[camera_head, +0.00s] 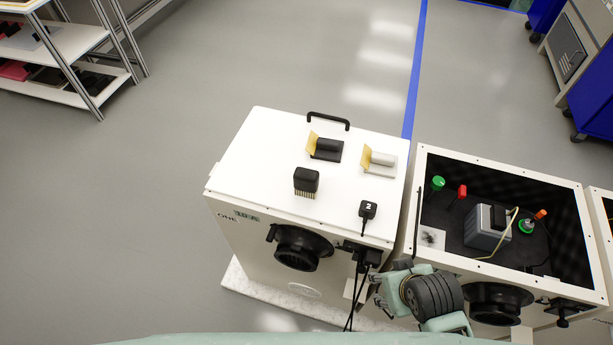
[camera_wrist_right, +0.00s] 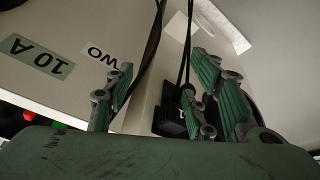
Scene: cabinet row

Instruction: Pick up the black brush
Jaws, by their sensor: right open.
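The other is a black block (camera_head: 306,181) with pale bristles or pins pointing down; I cannot tell which is meant. My right gripper (camera_head: 378,293) is open, low in front of the cabinets and to the right of both pieces. In the wrist view its green-padded fingers (camera_wrist_right: 163,80) are spread near a black plug and cables. My left gripper is not in view.
A white brush-like piece (camera_head: 379,161), a black handle (camera_head: 329,120) and a black plug marked 2 (camera_head: 367,210) are also on top. Cables hang down the front. An open cabinet (camera_head: 505,161) with parts inside stands at right.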

